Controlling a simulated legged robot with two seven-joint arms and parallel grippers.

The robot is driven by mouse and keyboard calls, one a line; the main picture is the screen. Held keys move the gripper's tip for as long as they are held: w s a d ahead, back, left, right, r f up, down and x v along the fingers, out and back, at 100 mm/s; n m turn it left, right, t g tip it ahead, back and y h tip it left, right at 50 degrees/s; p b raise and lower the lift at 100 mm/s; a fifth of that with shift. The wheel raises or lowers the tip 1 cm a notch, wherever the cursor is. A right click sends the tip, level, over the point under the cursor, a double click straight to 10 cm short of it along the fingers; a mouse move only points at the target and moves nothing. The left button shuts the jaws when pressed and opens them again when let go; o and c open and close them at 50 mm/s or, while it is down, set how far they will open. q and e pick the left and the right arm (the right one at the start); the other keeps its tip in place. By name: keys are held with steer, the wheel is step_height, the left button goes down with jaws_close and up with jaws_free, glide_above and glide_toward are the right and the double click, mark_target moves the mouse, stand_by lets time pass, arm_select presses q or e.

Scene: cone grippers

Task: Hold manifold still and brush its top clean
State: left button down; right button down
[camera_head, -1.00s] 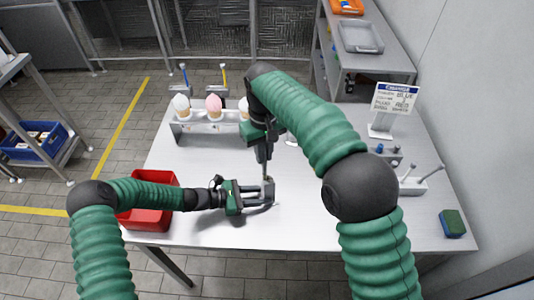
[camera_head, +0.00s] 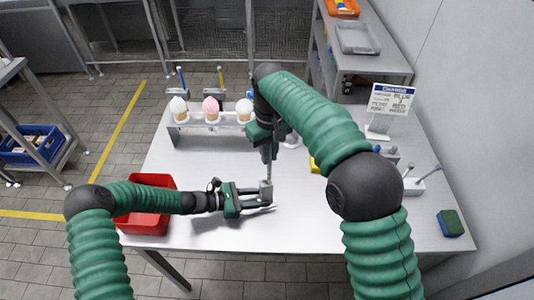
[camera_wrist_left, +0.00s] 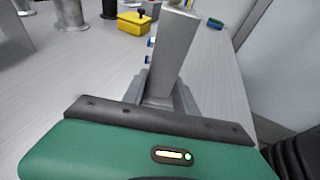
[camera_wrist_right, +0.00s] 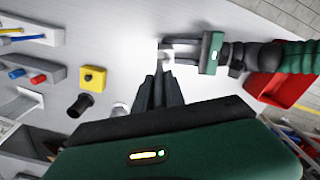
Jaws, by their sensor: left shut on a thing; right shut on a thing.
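The manifold is a grey metal block (camera_head: 266,190) standing near the front middle of the table. It also shows as a tall grey block in the left wrist view (camera_wrist_left: 172,55). My left gripper (camera_head: 262,196) is shut on it from the left, with a finger on each side. My right gripper (camera_head: 269,152) points down just above the manifold and is shut on a thin grey tool (camera_head: 269,172), apparently the brush. Its lower end is at the manifold's top; whether it touches is unclear. In the right wrist view my fingers (camera_wrist_right: 160,90) hide most of the tool.
A red bin (camera_head: 145,222) stands left on the table (camera_head: 210,160). A rack (camera_head: 205,125) with several cones is behind. A yellow block (camera_head: 314,164), a sign (camera_head: 390,102), a tool holder (camera_head: 415,187) and a blue-green sponge (camera_head: 450,223) are right.

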steer(key=shift+a, duration=0.15)
steer(key=shift+s+a, duration=0.2)
steer(key=shift+a, duration=0.3)
steer(key=shift+s+a, duration=0.15)
steer(key=shift+a, duration=0.3)
steer(key=shift+w+d, duration=0.15)
steer(key=shift+d, duration=0.4)
steer(key=shift+w+d, duration=0.15)
steer(key=shift+d, duration=0.4)
steer(key=shift+s+a, duration=0.15)
steer(key=shift+a, duration=0.4)
steer(key=shift+s+a, duration=0.15)
steer(key=shift+a, duration=0.4)
steer(key=shift+d, duration=0.1)
steer(key=shift+w+d+f, duration=0.1)
steer(key=shift+w+d, duration=0.05)
steer(key=shift+d, duration=0.4)
steer(key=shift+w+d, duration=0.15)
steer(key=shift+d, duration=0.35)
